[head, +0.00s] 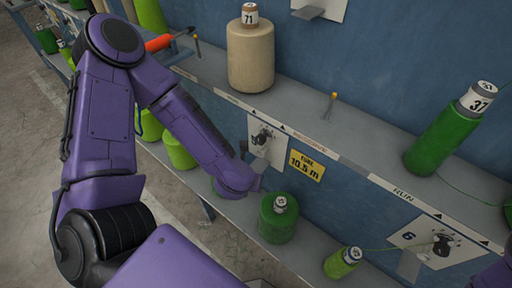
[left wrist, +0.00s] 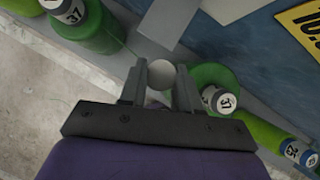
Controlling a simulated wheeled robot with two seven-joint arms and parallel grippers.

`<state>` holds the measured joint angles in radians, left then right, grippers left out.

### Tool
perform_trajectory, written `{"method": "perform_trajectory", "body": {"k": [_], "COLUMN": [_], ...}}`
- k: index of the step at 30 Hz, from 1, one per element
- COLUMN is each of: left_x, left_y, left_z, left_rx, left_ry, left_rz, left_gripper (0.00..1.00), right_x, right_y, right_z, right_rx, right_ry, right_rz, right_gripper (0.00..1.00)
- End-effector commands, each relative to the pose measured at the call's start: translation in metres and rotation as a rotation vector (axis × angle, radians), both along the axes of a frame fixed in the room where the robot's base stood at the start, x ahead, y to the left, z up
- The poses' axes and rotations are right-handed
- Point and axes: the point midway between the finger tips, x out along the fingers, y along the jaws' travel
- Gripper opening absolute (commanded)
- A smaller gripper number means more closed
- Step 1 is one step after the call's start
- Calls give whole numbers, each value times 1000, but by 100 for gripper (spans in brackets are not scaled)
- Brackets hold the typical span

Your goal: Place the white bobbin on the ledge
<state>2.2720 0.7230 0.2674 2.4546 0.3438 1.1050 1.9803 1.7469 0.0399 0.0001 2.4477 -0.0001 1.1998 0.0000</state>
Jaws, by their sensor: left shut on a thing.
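The white bobbin (left wrist: 160,75) shows in the left wrist view as a pale round end between the two fingers of my left gripper (left wrist: 161,82), which is shut on it. In the head view my left gripper (head: 249,184) is mostly hidden behind its own arm, and I cannot make out the bobbin there. It is near the blue wall, below the upper grey ledge (head: 300,115) and above the lower grey ledge (head: 240,212). I cannot tell whether the bobbin touches anything. My right gripper is not in view.
A beige spool (head: 251,55) and a tilted green spool (head: 442,138) stand on the upper ledge, with a small peg (head: 331,104) between them. A green spool (head: 279,220) and a smaller lime spool (head: 342,262) are on the lower ledge. A yellow sign (head: 307,165) is on the wall.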

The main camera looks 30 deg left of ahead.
Motion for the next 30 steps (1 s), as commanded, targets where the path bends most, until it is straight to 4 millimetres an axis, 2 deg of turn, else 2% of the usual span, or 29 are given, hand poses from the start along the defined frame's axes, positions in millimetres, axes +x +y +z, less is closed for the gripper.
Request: {"method": "perform_trajectory", "body": {"k": [1,8,14,16,24,25,27,30], "left_x": [8,31,67,64,64,64,64,64], "left_y": [3,10,21,20,20,20,20,20], "left_z": [6,5,5,-2,-6,-5,-5,-5], "left_rx": [4,3,5,4,2,2,2,2], "left_ry": [2,4,2,8,5,5,5,5], "left_rz": [-1,-2,-3,-5,-3,-3,-2,-2], "left_gripper": [3,3,3,3,3,38,57,57], "right_x": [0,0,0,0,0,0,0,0], "right_y": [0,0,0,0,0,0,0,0], "right_z": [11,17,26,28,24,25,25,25], "right_rx": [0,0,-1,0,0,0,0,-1], "right_ry": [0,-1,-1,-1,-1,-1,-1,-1], "right_rz": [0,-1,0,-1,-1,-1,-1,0], "right_gripper": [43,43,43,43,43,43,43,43]}}
